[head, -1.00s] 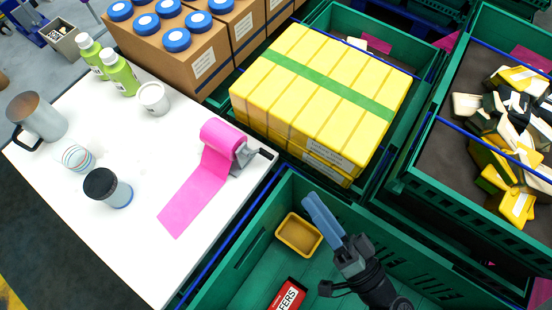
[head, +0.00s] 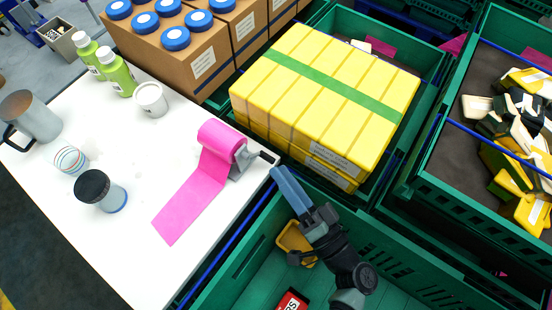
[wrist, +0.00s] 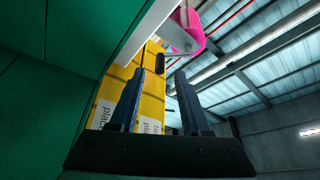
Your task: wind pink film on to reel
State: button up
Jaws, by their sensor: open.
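A reel of pink film (head: 216,141) sits in a grey holder at the right edge of the white table. A long strip of the pink film (head: 190,204) lies unrolled across the table toward the front. A small crank handle (head: 267,158) sticks out from the reel's right side, past the table edge. My gripper (head: 281,175) is just below and right of the handle, apart from it as far as I can tell. In the wrist view my gripper (wrist: 158,98) is open and empty, with the dark handle (wrist: 160,63) beyond the fingertips and the pink reel (wrist: 190,25) above.
Stacked yellow packs with a green band (head: 340,88) stand close to the right of the handle. A green crate (head: 228,268) below my gripper holds a yellow tray (head: 292,238) and a red box (head: 291,302). A dark-lidded jar (head: 100,190) stands left of the strip.

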jog(key=shift+x, duration=1.55)
jog(key=shift+c, duration=0.2)
grip_shut()
